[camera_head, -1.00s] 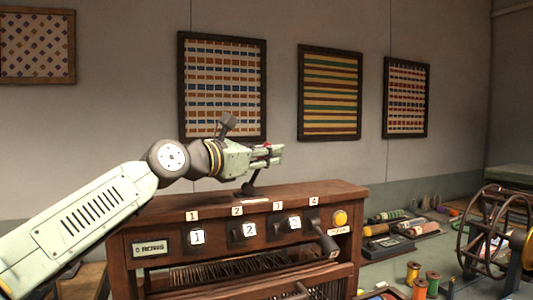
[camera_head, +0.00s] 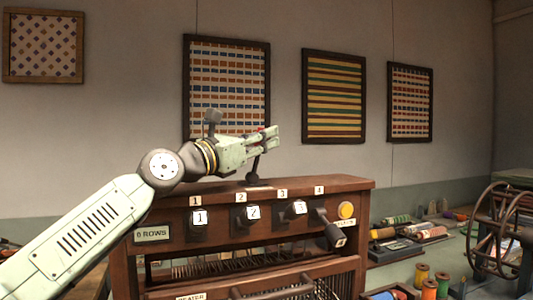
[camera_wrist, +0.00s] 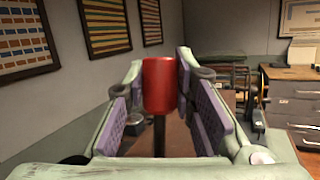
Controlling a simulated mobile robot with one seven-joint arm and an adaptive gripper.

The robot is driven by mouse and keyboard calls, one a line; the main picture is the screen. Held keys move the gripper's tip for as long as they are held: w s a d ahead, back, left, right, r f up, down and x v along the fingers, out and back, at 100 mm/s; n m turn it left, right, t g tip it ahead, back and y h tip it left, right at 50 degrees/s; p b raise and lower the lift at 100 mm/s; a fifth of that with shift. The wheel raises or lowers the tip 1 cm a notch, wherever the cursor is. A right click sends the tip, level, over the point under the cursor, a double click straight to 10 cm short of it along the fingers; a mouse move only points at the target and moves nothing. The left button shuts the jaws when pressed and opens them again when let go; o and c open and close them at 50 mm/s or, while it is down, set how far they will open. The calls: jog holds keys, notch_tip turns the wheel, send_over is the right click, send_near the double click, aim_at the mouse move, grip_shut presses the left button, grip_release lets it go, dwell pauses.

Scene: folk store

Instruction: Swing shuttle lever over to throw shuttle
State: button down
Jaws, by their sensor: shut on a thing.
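The shuttle lever has a dark stem (camera_head: 256,167) that rises from the top of the wooden loom cabinet (camera_head: 340,184). Its red knob (camera_wrist: 159,86) stands upright between my fingers in the wrist view. My gripper (camera_head: 274,138) is shut on the shuttle lever near its knob, above the cabinet top. In the wrist view my gripper (camera_wrist: 160,100) has purple pads on both sides of the knob. The fingers hide part of the lever in the head view. The stem leans slightly right.
Numbered levers, such as lever 1 (camera_head: 200,218), line the cabinet front below my arm. A yellow button (camera_head: 346,210) sits at their right. Thread spools (camera_head: 421,273) and a wooden wheel (camera_head: 500,230) stand to the right. Framed weavings (camera_head: 333,97) hang on the wall behind.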

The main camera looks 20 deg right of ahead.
jog(key=c, duration=1.3)
grip_release()
jog(key=shift+a, duration=0.1)
jog(key=v, duration=1.2)
